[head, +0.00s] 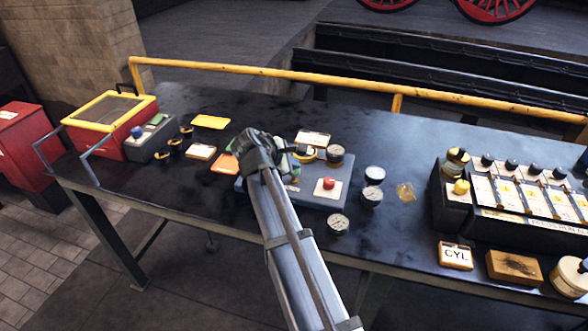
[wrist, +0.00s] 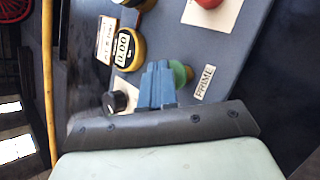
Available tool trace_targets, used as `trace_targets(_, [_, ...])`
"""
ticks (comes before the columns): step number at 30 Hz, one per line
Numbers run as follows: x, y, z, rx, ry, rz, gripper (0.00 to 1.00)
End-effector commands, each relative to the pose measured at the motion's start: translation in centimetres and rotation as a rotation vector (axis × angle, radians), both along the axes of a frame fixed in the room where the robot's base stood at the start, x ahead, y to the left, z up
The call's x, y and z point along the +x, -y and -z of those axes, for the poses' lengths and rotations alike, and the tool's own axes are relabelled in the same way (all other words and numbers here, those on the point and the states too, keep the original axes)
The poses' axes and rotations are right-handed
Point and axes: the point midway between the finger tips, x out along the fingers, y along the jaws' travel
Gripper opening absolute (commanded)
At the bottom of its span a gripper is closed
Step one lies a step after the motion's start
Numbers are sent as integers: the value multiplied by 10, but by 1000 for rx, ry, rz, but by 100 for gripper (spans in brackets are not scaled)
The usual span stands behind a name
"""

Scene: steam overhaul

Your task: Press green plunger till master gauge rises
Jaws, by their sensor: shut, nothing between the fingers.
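The green plunger (wrist: 182,73) shows in the wrist view beside the "PRIME" label (wrist: 204,83) on a blue-grey panel. My gripper (wrist: 158,72) is shut and empty. Its fingertips overlap the plunger's left side in this view; I cannot tell whether they touch it. In the head view my gripper (head: 292,150) is over the panel (head: 315,197), and my arm hides part of it. A yellow-rimmed gauge (wrist: 129,48) on the panel reads 0.00 in the wrist view. Which gauge is the master gauge is not clear.
A red button (head: 329,183) is on the panel. Several loose dial gauges, including one (head: 338,224) at the front, lie around it. A black knob (wrist: 118,100) is close to my fingers. A lever bank (head: 505,190) stands right; a red and yellow case (head: 108,125) stands left.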

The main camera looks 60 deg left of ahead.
Motion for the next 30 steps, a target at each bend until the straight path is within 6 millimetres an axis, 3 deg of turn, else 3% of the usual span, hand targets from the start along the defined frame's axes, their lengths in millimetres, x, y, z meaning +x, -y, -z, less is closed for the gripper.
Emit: trace_targets(30, [0,0,11,0,-2,-1,0])
